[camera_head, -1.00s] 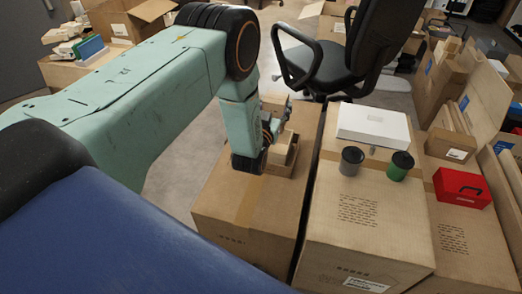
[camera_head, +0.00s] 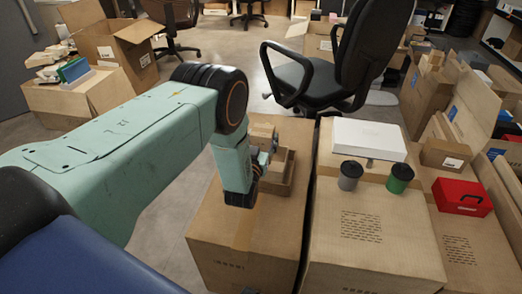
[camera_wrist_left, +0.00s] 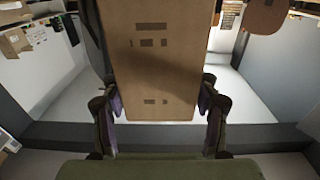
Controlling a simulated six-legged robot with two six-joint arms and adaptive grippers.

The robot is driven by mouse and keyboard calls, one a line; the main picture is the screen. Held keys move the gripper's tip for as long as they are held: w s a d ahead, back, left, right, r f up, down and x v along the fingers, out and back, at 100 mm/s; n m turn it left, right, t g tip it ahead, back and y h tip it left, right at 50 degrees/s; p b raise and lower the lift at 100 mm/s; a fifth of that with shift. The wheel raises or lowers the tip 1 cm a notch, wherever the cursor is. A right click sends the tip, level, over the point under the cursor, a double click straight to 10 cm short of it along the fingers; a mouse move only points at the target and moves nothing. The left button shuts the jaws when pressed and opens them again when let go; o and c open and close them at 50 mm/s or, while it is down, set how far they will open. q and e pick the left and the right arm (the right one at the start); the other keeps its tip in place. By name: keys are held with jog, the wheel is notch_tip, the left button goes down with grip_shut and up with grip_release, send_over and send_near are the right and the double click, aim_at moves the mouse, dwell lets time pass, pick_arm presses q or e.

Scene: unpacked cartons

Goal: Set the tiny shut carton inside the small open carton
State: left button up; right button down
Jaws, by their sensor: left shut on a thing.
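The tiny shut carton (camera_head: 263,132) is light brown and held in my left gripper (camera_head: 264,160), whose fingers are partly hidden by its own arm. In the left wrist view the carton (camera_wrist_left: 152,60) fills the space between the two fingers (camera_wrist_left: 157,105). The small open carton (camera_head: 285,180) stands on a large closed carton, just beside and behind the gripper. The tiny carton shows at its upper left in the head view; whether it is over the opening is hard to tell. My right gripper is out of view.
The large carton (camera_head: 240,225) bears the open carton. A second large carton (camera_head: 370,230) to the right bears a white box (camera_head: 370,138), a grey cup (camera_head: 349,175) and a green cup (camera_head: 399,178). A red case (camera_head: 462,196) lies further right. A black chair (camera_head: 345,60) stands behind.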

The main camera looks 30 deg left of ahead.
aim_at(262, 149)
pick_arm(q)
notch_tip(262, 149, down, 3)
jog(key=shift+r+b, duration=0.15)
jog(key=shift+b, duration=0.45)
jog(key=shift+f, duration=0.35)
jog(key=shift+w, duration=0.1)
jog(key=shift+a+r, duration=0.1)
jog(key=shift+f+b, duration=0.6)
jog(key=o, duration=1.3)
